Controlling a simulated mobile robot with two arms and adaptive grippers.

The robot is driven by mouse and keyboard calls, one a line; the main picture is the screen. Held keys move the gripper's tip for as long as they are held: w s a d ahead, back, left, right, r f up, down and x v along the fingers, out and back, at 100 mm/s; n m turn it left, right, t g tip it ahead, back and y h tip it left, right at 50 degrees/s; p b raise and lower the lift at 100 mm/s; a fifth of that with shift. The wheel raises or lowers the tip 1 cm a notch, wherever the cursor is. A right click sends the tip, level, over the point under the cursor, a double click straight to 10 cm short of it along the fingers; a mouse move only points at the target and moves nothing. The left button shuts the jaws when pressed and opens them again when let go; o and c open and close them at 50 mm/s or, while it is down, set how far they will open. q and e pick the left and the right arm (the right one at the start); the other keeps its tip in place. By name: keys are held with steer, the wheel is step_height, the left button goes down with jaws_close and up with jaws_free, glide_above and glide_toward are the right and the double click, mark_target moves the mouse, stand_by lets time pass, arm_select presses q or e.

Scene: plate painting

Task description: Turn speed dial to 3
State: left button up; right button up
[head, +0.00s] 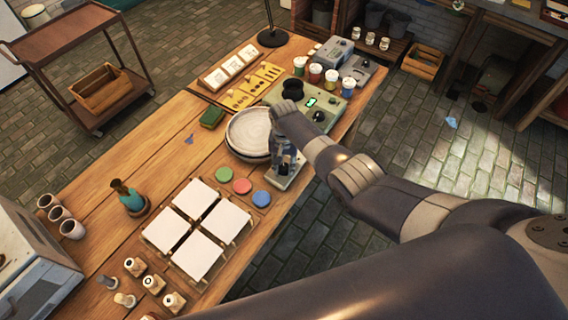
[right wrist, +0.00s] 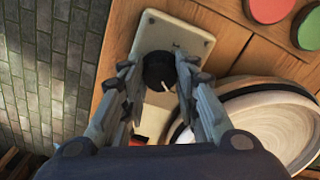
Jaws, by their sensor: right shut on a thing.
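The speed dial is a round black knob (right wrist: 159,70) with a white pointer mark, on a pale grey control box (right wrist: 150,38). In the right wrist view the mark points down and slightly right; the scale numbers are too small to read. My right gripper (right wrist: 157,76) has its fingers on both sides of the dial, shut on it. In the head view my right gripper (head: 286,165) is over the control box (head: 283,183), and its hand hides the dial. My left gripper is out of view.
A pale round plate on a wheel (head: 249,131) stands beside the control box. Green, red (head: 242,186) and blue discs and white tiles (head: 197,197) lie nearby. The table edge is close on the right.

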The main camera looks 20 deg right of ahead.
mark_target(284, 166)
steer(key=shift+w, duration=0.1)
steer(key=o, duration=1.1)
steer(key=shift+c, duration=0.2)
steer(key=shift+r, duration=0.1)
step_height(284, 166, up, 12)
